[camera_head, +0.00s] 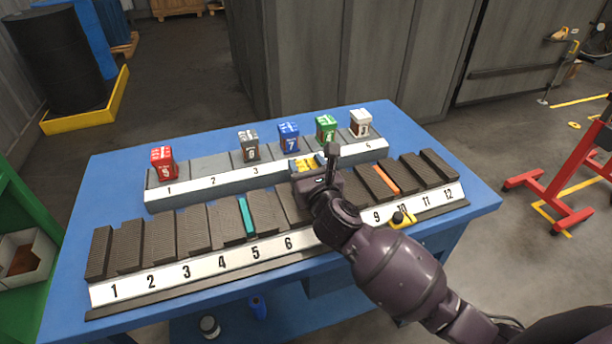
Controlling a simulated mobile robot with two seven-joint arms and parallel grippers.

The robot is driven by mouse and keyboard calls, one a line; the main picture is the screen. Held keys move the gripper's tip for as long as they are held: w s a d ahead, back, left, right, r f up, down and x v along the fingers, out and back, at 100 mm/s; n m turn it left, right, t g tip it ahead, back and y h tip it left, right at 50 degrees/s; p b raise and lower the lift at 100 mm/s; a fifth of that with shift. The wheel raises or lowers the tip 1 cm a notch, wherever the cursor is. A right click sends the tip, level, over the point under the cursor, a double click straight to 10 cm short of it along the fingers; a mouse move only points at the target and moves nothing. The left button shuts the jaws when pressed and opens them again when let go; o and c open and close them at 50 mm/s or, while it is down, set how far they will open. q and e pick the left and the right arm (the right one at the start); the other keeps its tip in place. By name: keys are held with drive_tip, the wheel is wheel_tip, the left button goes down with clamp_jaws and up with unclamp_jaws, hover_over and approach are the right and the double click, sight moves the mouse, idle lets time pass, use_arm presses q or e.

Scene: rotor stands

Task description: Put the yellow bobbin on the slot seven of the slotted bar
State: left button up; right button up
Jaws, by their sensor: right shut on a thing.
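The yellow bobbin (306,163) shows as a small yellow top just left of my right gripper (320,172). My right gripper is shut on it, and the fingers and wrist hide much of it. They are above the far side of the slotted bar (218,271), around its middle. The bar has dark ridged blocks and a white strip numbered 1 to 12. My wrist and forearm cover the strip at 7 and 8, so slot seven is largely hidden. My left gripper is out of view.
A grey rack (212,181) behind the bar holds red (163,162), grey (249,145), blue (288,135), green (326,128) and white (361,123) blocks. Teal (249,216) and orange (386,180) pieces stand in the bar. A yellow piece with black knob (402,219) is near 10.

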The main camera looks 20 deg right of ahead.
drive_tip(key=shift+f, duration=1.15)
drive_tip(key=shift+f, duration=0.1)
drive_tip(key=o, duration=1.1)
drive_tip(key=shift+f, duration=0.1)
drive_tip(key=shift+c, duration=0.2)
drive_tip(key=shift+r, duration=0.2)
drive_tip(key=s, duration=1.2)
drive_tip(key=shift+d, duration=0.2)
